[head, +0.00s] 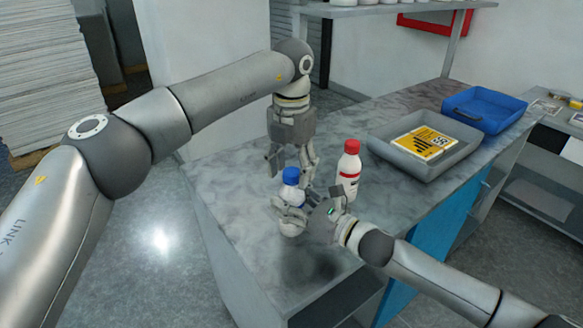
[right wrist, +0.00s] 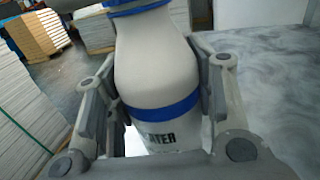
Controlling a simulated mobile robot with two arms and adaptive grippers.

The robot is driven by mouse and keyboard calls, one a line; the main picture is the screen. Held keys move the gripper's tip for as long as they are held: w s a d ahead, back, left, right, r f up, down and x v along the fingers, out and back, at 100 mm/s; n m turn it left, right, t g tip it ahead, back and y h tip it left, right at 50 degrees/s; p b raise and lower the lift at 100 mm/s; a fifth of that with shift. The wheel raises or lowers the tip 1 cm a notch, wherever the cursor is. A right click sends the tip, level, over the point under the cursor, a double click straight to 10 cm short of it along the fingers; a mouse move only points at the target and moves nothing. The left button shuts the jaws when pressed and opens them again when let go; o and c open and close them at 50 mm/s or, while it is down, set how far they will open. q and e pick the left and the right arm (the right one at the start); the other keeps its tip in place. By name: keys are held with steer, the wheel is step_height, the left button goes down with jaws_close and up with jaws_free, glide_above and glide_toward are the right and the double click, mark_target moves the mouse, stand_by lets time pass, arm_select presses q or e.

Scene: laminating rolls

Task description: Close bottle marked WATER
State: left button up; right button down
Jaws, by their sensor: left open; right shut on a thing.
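The white WATER bottle (head: 290,190) with a blue cap (head: 291,175) stands upright on the counter. In the right wrist view the bottle (right wrist: 155,65) fills the middle, with a blue band and the letters "ATER" showing. My right gripper (head: 292,212) is shut around its body; its fingers flank the bottle in the right wrist view (right wrist: 155,100). My left gripper (head: 290,165) points down, open, close above and behind the blue cap. In the head view I cannot tell whether its fingers touch the cap, or how tightly the cap sits.
A white bottle with a red cap (head: 349,170) stands just right of the WATER bottle, close to my right gripper. A grey tray (head: 385,143) with a yellow-labelled item and a blue tray (head: 512,108) stand farther back. The counter's left edge is near.

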arm_select(q)
step_height(320, 180, up, 12)
stand_by(0.6)
arm_select(e)
steer(key=c, duration=0.6)
jaws_free()
steer(key=shift+o, duration=0.2)
steer(key=v, duration=1.2)
